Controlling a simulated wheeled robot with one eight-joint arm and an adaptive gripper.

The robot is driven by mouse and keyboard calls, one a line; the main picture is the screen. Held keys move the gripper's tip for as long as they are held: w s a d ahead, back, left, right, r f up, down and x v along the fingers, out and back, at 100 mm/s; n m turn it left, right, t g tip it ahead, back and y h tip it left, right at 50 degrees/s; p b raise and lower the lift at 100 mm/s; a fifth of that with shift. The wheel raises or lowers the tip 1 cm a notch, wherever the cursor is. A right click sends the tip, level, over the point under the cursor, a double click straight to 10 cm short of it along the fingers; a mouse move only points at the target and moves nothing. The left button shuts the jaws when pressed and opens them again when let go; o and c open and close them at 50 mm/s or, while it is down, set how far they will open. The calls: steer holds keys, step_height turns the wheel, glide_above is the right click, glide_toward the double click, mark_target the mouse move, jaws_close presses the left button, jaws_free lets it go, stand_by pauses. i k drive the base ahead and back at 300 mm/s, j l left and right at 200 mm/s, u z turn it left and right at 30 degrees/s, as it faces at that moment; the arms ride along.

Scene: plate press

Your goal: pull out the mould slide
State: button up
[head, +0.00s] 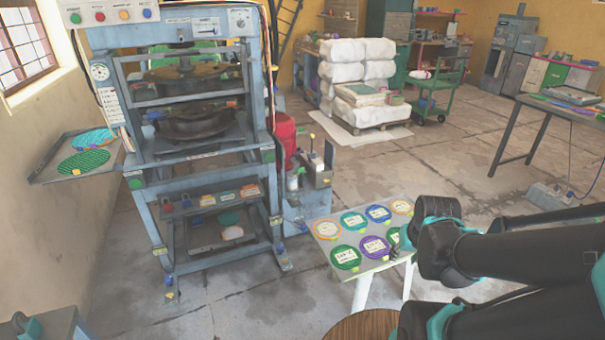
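The press (157,190) is a tall blue-grey frame at the left. Inside its opening is a dark round mould (190,122) on a flat level, with another dark round part (180,78) above it. The mould slide cannot be told clearly from the level under the mould; it appears to lie inside the frame. My gripper (396,254) is at the right, by the edge of a small table with coloured discs, well apart from the press. Its fingers are small and dark here, and whether they are open does not show.
The small table (376,268) holds several coloured discs. Concrete floor is bare in front of the press.

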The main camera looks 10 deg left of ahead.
mark_target(176, 134)
steer(key=i+l+u, duration=0.2)
steer(key=u, duration=0.15)
steer(key=i+l+u, duration=0.15)
steer(key=l+u, duration=0.2)
steer(key=i+l+u, duration=0.15)
steer(key=u, duration=0.2)
steer(key=l, duration=0.1)
